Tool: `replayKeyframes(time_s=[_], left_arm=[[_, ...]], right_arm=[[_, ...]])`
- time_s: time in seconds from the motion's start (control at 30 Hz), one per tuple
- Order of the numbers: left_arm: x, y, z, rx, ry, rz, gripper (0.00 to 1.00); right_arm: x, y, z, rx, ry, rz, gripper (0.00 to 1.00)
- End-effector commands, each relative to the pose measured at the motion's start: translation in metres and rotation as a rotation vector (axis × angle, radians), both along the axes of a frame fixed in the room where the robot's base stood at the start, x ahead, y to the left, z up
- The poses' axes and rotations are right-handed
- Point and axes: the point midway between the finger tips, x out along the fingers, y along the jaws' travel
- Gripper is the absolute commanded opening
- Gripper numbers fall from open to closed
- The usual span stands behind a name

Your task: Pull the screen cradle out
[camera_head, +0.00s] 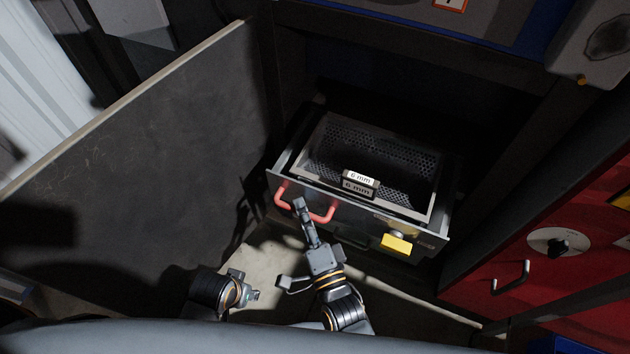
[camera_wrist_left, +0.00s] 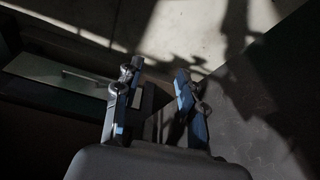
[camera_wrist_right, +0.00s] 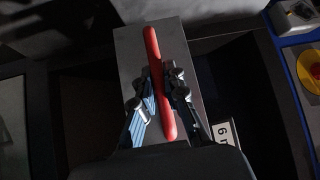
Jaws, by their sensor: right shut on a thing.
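The screen cradle (camera_head: 282,182) is a grey metal drawer in a dark cabinet bay, partly slid out past the frame. It holds a perforated screen tray (camera_head: 435,212) with a "6 mm" label (camera_head: 361,178). A red bar handle (camera_head: 322,218) is on its front face; it also shows in the right wrist view (camera_wrist_right: 153,50). My right gripper (camera_head: 300,205) is shut on the red handle, with a finger on each side of the bar. My left gripper (camera_head: 250,292) is low in front of the cradle, apart from it. In the left wrist view its fingers (camera_wrist_left: 155,85) stand apart with nothing between them.
A large dark door panel (camera_head: 150,150) stands open on the left. A yellow block (camera_head: 396,243) sits on the cradle front, right of the handle. A red cabinet (camera_head: 560,210) with a dial and handle is on the right. Pale floor shows below the cradle.

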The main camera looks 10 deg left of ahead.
Motion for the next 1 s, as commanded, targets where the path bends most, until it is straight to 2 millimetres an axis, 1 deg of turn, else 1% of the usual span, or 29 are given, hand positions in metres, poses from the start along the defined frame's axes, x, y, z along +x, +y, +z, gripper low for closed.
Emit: replayKeyframes(time_s=[0.03,0.2,0.3,0.4,0.6,0.93,0.97,1.0], left_arm=[[-0.002,0.000,-0.008,0.001,0.008,-0.001,0.40],[-0.008,0.001,-0.031,0.001,0.019,-0.003,0.40],[-0.010,0.001,-0.039,0.002,0.022,-0.004,0.40],[-0.012,0.001,-0.045,0.001,0.024,-0.004,0.40],[-0.014,0.001,-0.050,0.002,0.027,-0.005,0.40],[-0.014,0.001,-0.051,0.003,0.026,-0.005,0.40],[-0.014,0.002,-0.051,0.003,0.027,-0.005,0.40],[-0.014,0.002,-0.051,0.003,0.026,-0.005,0.40]], right_arm=[[-0.014,0.004,0.000,0.000,0.008,0.003,0.00],[-0.043,0.014,-0.001,-0.002,0.006,0.002,0.00],[-0.055,0.018,-0.001,-0.003,0.006,0.003,0.00],[-0.063,0.020,-0.001,-0.002,0.004,0.002,0.00],[-0.071,0.023,-0.002,-0.003,0.002,0.001,0.00],[-0.071,0.023,-0.002,-0.003,0.002,0.001,0.00],[-0.071,0.023,-0.002,-0.003,0.002,0.001,0.14],[-0.071,0.023,-0.002,-0.003,0.002,0.001,0.22]])
